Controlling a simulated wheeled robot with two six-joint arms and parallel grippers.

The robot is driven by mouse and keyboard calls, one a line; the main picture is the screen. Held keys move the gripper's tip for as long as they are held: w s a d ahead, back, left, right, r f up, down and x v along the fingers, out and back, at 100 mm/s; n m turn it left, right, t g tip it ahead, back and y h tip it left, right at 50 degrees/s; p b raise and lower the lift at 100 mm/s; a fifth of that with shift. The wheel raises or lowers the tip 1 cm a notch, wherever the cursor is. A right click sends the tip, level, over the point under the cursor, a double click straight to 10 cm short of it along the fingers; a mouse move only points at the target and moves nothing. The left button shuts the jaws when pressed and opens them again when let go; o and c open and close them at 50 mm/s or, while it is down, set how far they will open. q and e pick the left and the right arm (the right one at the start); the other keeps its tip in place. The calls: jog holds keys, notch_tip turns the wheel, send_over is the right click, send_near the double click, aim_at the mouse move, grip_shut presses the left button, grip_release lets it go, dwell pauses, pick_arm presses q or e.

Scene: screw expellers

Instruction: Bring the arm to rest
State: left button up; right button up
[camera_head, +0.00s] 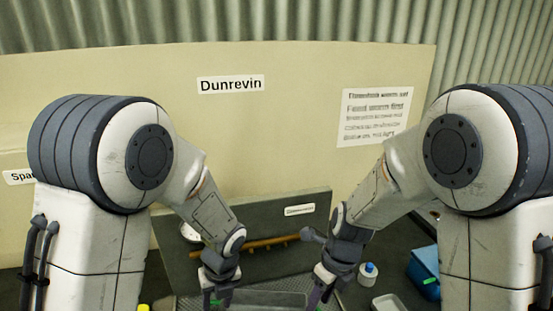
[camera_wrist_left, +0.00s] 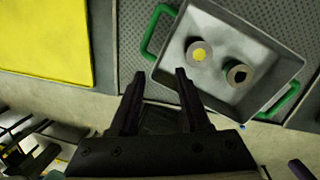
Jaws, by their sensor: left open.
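My left arm comes in from the left in the head view and bends down to my left gripper (camera_head: 214,297) at the bottom edge. In the left wrist view my left gripper (camera_wrist_left: 159,78) is open, with two dark fingers apart and nothing between them. A grey tray (camera_wrist_left: 217,30) with green handles lies beyond the fingertips. It holds a ring-shaped piece with a yellow centre (camera_wrist_left: 200,52) and one with a dark hole (camera_wrist_left: 239,74). My right gripper (camera_head: 322,290) hangs low right of centre in the head view; its fingertips are unclear.
A yellow panel (camera_wrist_left: 45,40) lies at upper left in the left wrist view. In the head view a dark board (camera_head: 290,262) with a brown rod (camera_head: 270,243) stands behind the grippers. A blue-capped bottle (camera_head: 368,275) and a blue bin (camera_head: 424,268) stand at right.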

pick_arm(q)
jog(key=s+d+r+n+h+b, duration=0.1)
jog(key=s+d+r+n, duration=0.3)
jog(key=s+n, duration=0.5)
jog(key=s+d+r+n+h+b, duration=0.1)
jog(key=s+d+r+n+h, duration=0.1)
jog(key=s+d+r+n, duration=0.3)
jog(key=s+n, duration=0.4)
jog(key=n, duration=0.5)
jog(key=shift+s+r+n, duration=0.3)
jog(key=shift+s+r, duration=0.05)
pick_arm(e)
jog(key=s+a+r+n, duration=0.1)
jog(key=s+n, duration=0.5)
jog(key=n, duration=0.6)
jog(key=s+a+r+n, duration=0.2)
jog(key=s+n, duration=0.3)
jog(key=n, duration=0.6)
jog(key=s+a+r+n+h, duration=0.1)
jog(key=s+r+n, duration=0.2)
jog(key=n, duration=0.9)
jog(key=s, duration=0.3)
jog(key=shift+s+a+r+n, duration=0.3)
jog(key=shift+s+a+r, duration=0.05)
jog(key=shift+r, duration=0.05)
jog(key=shift+o, duration=0.2)
